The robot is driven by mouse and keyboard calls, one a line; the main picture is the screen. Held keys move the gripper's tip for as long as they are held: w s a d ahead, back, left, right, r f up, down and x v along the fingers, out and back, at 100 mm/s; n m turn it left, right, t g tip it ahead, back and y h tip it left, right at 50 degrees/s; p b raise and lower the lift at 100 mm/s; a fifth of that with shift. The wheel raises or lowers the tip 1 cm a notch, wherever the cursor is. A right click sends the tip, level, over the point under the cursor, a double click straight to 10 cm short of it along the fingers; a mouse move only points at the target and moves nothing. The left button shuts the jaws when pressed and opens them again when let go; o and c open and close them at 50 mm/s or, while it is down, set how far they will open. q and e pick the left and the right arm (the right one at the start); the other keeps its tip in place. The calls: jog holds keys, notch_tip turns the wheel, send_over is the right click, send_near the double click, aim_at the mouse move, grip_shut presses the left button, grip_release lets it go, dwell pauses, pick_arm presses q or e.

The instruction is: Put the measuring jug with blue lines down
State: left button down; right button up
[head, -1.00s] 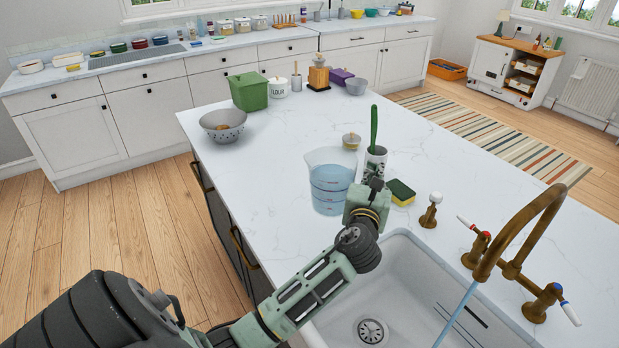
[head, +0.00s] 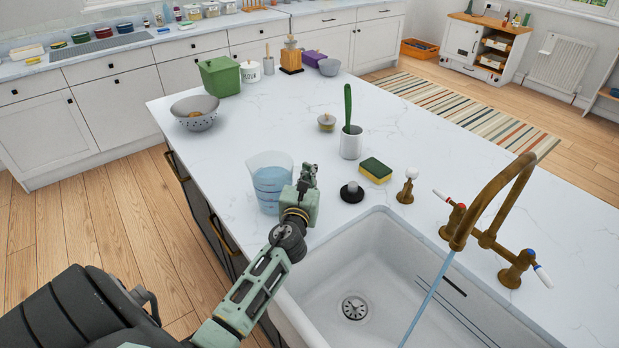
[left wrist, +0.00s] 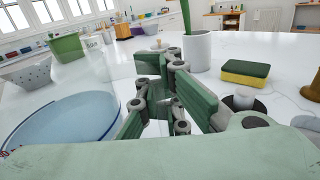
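The clear measuring jug with blue lines (head: 268,185) is upright near the front left edge of the white counter, with bluish liquid inside. In the left wrist view the jug (left wrist: 60,125) fills the lower left, its round rim seen from above. My left gripper (head: 306,180) is at the jug's right side, where the handle is. In the left wrist view its green finger pads (left wrist: 160,108) are around clear material of the handle, partly hidden by the fingers. I cannot tell whether the jug's base touches the counter. My right gripper is not in view.
A white sink (head: 390,265) with a brass tap (head: 490,200) running water lies to the right. Near the jug are a black plug (head: 352,193), a sponge (head: 376,170) and a white pot (head: 351,146) with a green-handled tool. A colander (head: 195,114) stands further back. Counter between is clear.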

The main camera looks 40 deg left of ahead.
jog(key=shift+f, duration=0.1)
pick_arm(q)
jog(key=shift+f, duration=0.2)
jog(key=c, duration=1.9)
grip_release()
jog(key=shift+c, duration=0.2)
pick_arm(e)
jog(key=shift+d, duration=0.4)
pick_arm(q)
jog(key=shift+s+d+r, duration=0.1)
jog(key=b+v, duration=0.1)
jog(key=v, duration=1.1)
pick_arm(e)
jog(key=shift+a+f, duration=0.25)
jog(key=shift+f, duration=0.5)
